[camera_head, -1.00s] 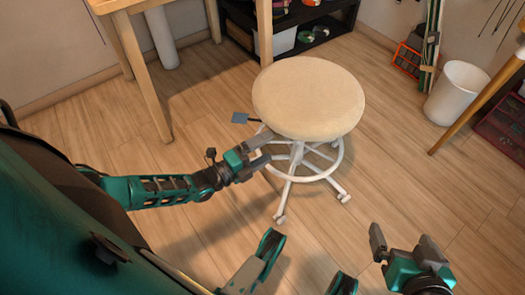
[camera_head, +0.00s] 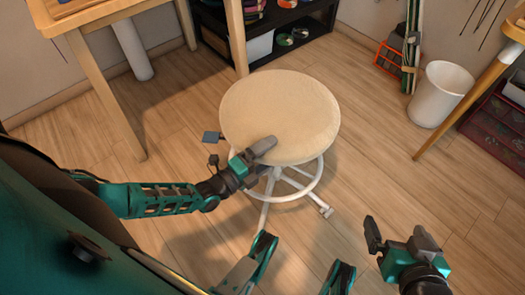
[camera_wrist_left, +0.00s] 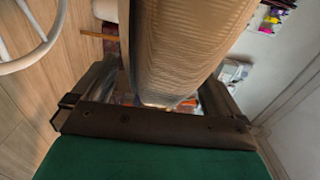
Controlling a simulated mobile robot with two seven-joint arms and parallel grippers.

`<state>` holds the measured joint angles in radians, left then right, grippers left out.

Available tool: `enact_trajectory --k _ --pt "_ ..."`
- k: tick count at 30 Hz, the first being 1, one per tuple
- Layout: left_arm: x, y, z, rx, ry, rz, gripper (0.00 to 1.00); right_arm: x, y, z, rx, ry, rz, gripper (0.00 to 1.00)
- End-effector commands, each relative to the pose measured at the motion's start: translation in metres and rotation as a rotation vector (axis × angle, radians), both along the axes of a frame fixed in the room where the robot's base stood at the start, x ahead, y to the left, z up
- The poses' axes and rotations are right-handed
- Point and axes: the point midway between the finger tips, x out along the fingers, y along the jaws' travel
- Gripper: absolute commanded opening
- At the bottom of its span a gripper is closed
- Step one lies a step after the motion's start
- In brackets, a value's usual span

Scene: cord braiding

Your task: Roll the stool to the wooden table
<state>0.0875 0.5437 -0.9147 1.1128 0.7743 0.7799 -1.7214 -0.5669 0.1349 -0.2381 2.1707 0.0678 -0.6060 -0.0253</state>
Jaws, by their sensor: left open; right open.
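The stool has a round cream seat (camera_head: 280,110) on a white base with a foot ring (camera_head: 305,188). It stands on the floor in the middle of the head view, and a small grey-blue paddle juts from its left side. My left gripper (camera_head: 266,158) is open at the seat's near edge, one finger over the top and the other at the underside. In the left wrist view the seat's edge (camera_wrist_left: 180,50) lies between the spread fingers; contact cannot be told. My right gripper (camera_head: 399,236) is open and empty, lower right. A wooden table (camera_head: 75,22) is at the upper left, partly cut off.
A white bin (camera_head: 441,95) and an orange crate (camera_head: 388,57) stand at the right. Another wooden-legged table (camera_head: 470,100) is at the right edge. A black shelf (camera_head: 300,20) stands behind the stool. Floor left and right of the stool is clear.

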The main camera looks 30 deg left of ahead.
Motion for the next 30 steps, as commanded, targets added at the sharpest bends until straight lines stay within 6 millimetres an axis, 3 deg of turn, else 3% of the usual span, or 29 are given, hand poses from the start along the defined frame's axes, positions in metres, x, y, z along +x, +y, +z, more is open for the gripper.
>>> enact_trajectory --k 15,30 --pt "-0.0012 -0.0050 0.0002 0.000 -0.001 0.001 0.99 0.0002 -0.0004 0.0001 -0.001 0.000 -0.001 1.00" --pt "-0.0011 -0.0048 0.0003 0.000 -0.001 0.001 0.51 0.0001 -0.0002 0.0001 0.000 0.000 0.000 1.00"
